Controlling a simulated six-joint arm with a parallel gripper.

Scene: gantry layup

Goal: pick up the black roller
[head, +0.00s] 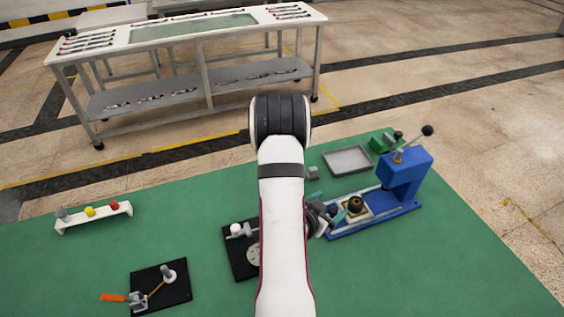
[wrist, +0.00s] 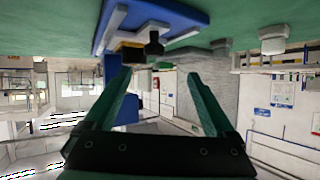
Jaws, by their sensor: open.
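A dark, round piece (head: 355,204), which looks like the black roller, sits on a pale plate on the base of the blue press (head: 405,175) in the head view. In the wrist view, which is upside down, a black piece (wrist: 155,44) stands on the blue base (wrist: 165,15), beyond my fingertips. My gripper (head: 328,206) is open beside the press, just left of the dark piece; my arm partly hides it. Its two green fingers (wrist: 163,88) are spread with nothing between them in the wrist view.
A grey tray (head: 348,160) and a green device (head: 382,143) lie behind the press. A small grey block (head: 313,173) is near my arm. Black fixtures (head: 175,290) and a rack with coloured knobs (head: 92,212) stand left. The green mat (head: 440,270) is clear at front right.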

